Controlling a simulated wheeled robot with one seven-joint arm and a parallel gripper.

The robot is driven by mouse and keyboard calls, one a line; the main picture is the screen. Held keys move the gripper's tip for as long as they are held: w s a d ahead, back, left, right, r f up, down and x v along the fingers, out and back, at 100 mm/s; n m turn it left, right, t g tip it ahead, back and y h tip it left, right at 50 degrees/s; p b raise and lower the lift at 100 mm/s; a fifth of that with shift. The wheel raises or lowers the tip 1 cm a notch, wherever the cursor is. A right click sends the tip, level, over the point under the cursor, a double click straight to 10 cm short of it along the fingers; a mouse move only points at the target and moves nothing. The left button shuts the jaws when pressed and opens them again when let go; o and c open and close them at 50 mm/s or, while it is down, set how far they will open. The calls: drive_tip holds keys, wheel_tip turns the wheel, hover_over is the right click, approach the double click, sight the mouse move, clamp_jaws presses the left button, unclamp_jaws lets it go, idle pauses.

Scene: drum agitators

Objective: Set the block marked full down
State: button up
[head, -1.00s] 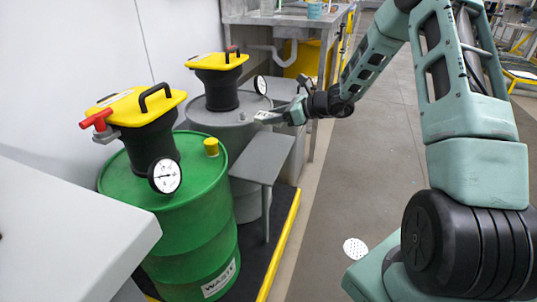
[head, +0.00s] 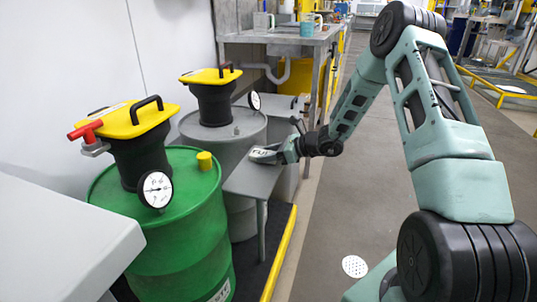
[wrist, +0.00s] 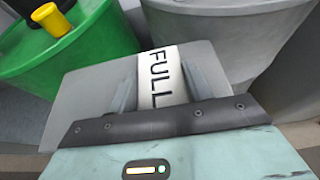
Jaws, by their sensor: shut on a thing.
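The white block marked FULL (wrist: 161,78) is between the two fingers of my gripper (wrist: 160,92) in the wrist view. My gripper is shut on it. In the head view the block (head: 258,155) shows as a small pale piece at the tip of my gripper (head: 268,154), low over the small grey side table (head: 250,183). The table top also fills the space behind the block in the wrist view (wrist: 85,98). I cannot tell whether the block's underside touches the table.
A green drum (head: 185,235) with a yellow-topped agitator (head: 125,118) and a gauge (head: 156,190) stands front left. A grey drum (head: 225,135) with a similar agitator stands behind it. A workbench (head: 280,35) is at the back. Open floor (head: 345,215) lies to the right.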

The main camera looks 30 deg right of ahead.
drive_tip(key=o, duration=1)
drive_tip(key=shift+c, duration=0.2)
